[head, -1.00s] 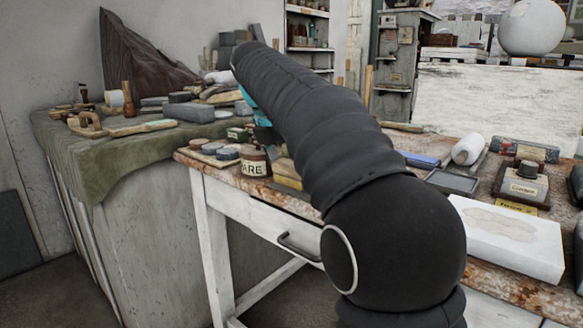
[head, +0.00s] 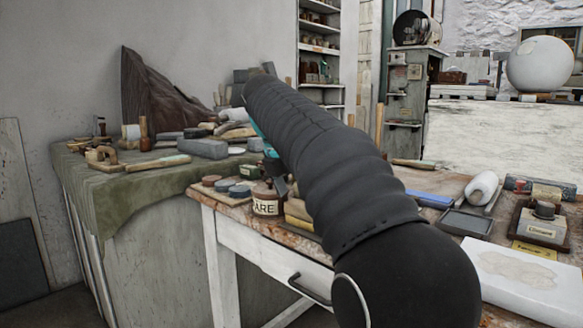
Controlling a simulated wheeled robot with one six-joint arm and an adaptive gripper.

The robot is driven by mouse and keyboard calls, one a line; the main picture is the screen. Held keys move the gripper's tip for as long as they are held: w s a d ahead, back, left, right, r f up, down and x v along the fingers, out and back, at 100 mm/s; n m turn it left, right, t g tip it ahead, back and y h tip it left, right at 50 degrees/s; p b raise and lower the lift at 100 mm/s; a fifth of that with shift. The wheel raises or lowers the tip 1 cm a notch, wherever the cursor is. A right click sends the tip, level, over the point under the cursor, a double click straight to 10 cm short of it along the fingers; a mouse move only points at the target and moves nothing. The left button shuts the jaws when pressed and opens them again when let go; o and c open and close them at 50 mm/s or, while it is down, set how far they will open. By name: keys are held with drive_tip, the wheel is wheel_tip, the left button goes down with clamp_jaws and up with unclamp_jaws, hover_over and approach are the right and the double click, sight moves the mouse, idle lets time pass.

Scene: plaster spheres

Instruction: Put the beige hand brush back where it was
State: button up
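My arm reaches away from me over the white-legged worktable (head: 232,217). It covers most of my gripper (head: 275,168); only a teal patch and a dark piece show beside the arm, near the jars. I cannot see its fingertips or whether it holds anything. I cannot make out the beige hand brush with certainty. A tool with a pale handle (head: 158,163) lies on the green-covered bench at the left, too small to name.
A labelled jar (head: 266,201) and flat round tins (head: 239,190) stand at the worktable's left corner. A grey block (head: 203,148) lies on the bench (head: 130,190). A white slab (head: 515,273), a dark tray (head: 466,222) and a white roll (head: 482,187) crowd the right side.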

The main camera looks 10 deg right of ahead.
drive_tip(key=p+v, duration=0.1)
drive_tip(key=v, duration=0.8)
drive_tip(key=shift+a+r, duration=0.15)
drive_tip(key=shift+r, duration=0.2)
drive_tip(key=s+d+f+m+t+y, duration=0.1)
drive_tip(key=s+d+f+m+y, duration=0.1)
drive_tip(key=s+f+m, duration=1)
drive_tip(key=s+d+f+m+t+y, duration=0.2)
drive_tip(key=s+d+f+m, duration=0.1)
drive_tip(key=s+f+m, duration=1)
wheel_tip(320, 180, down, 4)
drive_tip(key=s, duration=0.2)
drive_tip(key=shift+s+f, duration=0.25)
drive_tip(key=shift+s, duration=0.1)
